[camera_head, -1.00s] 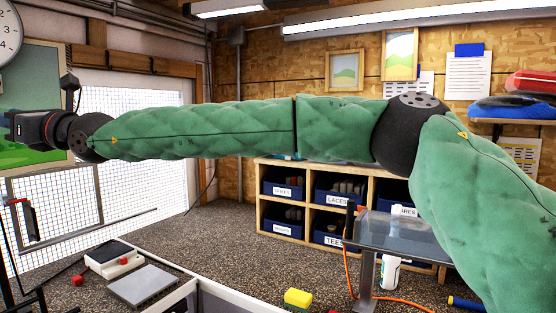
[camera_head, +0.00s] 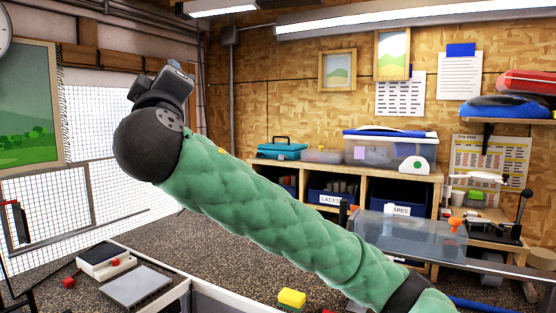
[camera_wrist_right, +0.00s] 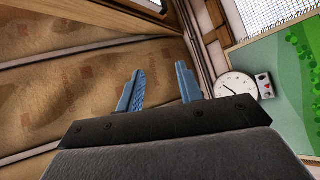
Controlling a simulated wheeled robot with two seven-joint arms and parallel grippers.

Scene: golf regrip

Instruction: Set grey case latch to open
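I cannot make out a grey case with a latch for certain in these views. A flat grey panel (camera_head: 136,287) lies at the lower left of the head view, but no latch shows on it. My right arm in its green sleeve crosses the head view, raised, with its wrist at the upper left. My right gripper (camera_wrist_right: 160,68) shows in the right wrist view with its two blue fingers apart and nothing between them. It points up toward the ceiling and wall. My left gripper is not in view.
A wooden shelf unit against the back wall carries a teal toolbox (camera_head: 282,149) and a clear bin with a blue lid (camera_head: 385,149). A clear-topped stand (camera_head: 410,235) is at the right. A yellow block (camera_head: 291,298) lies in front. A wall clock (camera_wrist_right: 236,86) is beyond the right gripper.

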